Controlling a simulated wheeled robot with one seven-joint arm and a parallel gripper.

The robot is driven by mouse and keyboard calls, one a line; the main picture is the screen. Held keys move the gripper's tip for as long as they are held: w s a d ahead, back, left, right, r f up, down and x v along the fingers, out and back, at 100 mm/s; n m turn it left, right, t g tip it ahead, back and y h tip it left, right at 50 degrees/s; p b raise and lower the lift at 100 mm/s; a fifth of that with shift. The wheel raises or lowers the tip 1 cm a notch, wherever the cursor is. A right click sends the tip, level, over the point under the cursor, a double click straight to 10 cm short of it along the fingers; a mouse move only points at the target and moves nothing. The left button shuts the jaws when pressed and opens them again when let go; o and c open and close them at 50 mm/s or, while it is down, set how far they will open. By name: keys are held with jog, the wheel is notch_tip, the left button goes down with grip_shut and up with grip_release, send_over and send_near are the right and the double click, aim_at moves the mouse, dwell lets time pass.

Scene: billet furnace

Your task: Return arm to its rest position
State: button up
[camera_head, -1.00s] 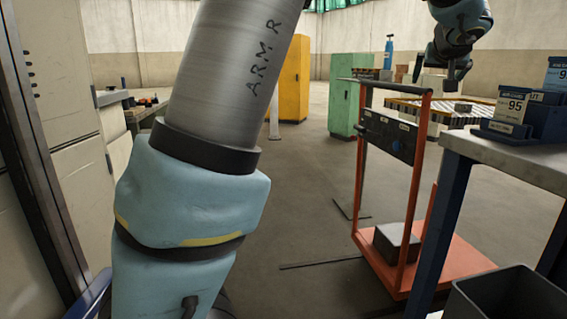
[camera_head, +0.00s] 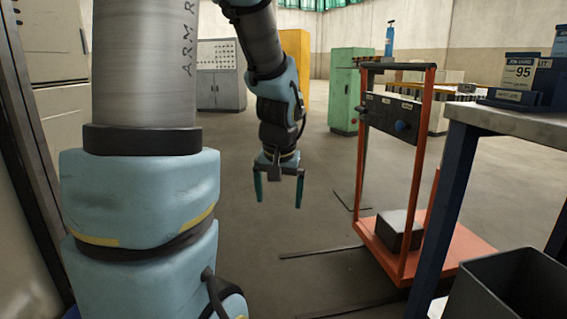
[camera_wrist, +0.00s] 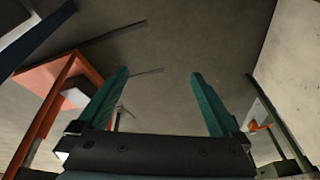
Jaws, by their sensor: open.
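My gripper (camera_head: 279,190) hangs pointing down over the open floor in the head view, left of the orange cart. Its two teal fingers are spread apart with nothing between them. In the wrist view my gripper (camera_wrist: 160,105) is also open and empty, with bare grey floor beyond the fingertips. My arm's large grey and light-blue links fill the left of the head view and hide part of the floor and the wall behind.
An orange cart (camera_head: 463,251) carrying a grey block (camera_head: 399,230) stands right of my gripper. A workbench (camera_head: 500,124) and a dark bin (camera_head: 512,292) are at the right. A green cabinet (camera_head: 343,100) and yellow cabinet (camera_head: 296,58) stand behind. The middle floor is clear.

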jog(key=s+a+f+n+g+b, duration=0.1)
jog(key=s+a+f+g+b, duration=0.1)
jog(key=s+a+f, duration=0.5)
notch_tip(320, 180, up, 34)
jog(key=s+d+p, duration=0.1)
jog(key=p, duration=3.2)
jog(key=shift+s+d+f, duration=0.2)
jog(key=shift+s+f, duration=0.05)
jog(key=shift+s, duration=0.1)
